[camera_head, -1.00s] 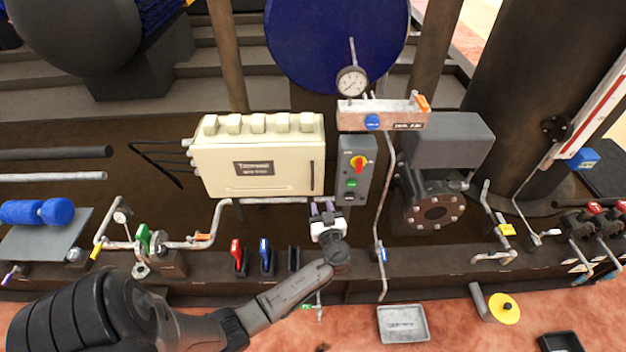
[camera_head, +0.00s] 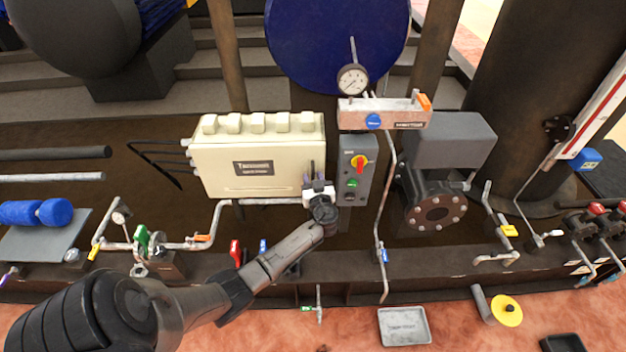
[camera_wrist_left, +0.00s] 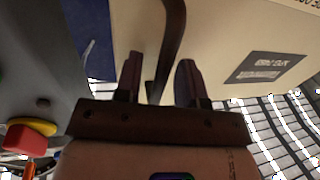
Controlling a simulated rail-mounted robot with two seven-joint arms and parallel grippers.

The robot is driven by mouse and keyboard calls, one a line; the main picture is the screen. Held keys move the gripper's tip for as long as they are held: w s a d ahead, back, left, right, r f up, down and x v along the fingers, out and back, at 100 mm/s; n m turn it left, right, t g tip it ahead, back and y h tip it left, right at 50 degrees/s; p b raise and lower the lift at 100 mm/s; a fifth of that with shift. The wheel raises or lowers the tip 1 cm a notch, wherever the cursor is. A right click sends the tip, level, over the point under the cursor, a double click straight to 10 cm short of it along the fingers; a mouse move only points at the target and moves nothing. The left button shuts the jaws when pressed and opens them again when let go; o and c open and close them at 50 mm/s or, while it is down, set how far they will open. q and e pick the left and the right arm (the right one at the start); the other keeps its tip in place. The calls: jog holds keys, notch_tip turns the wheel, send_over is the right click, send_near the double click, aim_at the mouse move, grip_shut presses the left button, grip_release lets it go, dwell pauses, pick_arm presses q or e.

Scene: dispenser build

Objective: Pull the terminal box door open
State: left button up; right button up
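The terminal box (camera_head: 230,170) is a cream cabinet with a dark label on its front. Its door looks closed. A dark upright bar handle (camera_wrist_left: 174,25) sits near the door's right edge. My left gripper (camera_head: 312,181) is in front of that handle. In the left wrist view the gripper (camera_wrist_left: 158,68) is open, with one finger on each side of the handle's lower end. Gaps show between the fingers and the handle. My right gripper is out of view.
A grey switch box (camera_head: 355,185) with a red-yellow knob stands close to the right of the terminal box. A pipe (camera_head: 270,201) runs below it. A blue-handled valve pipe (camera_head: 380,225) and a pump (camera_head: 440,210) are further right.

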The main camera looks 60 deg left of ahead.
pick_arm(q)
jog(key=shift+c, duration=0.5)
grip_shut()
jog(key=shift+d, duration=0.15)
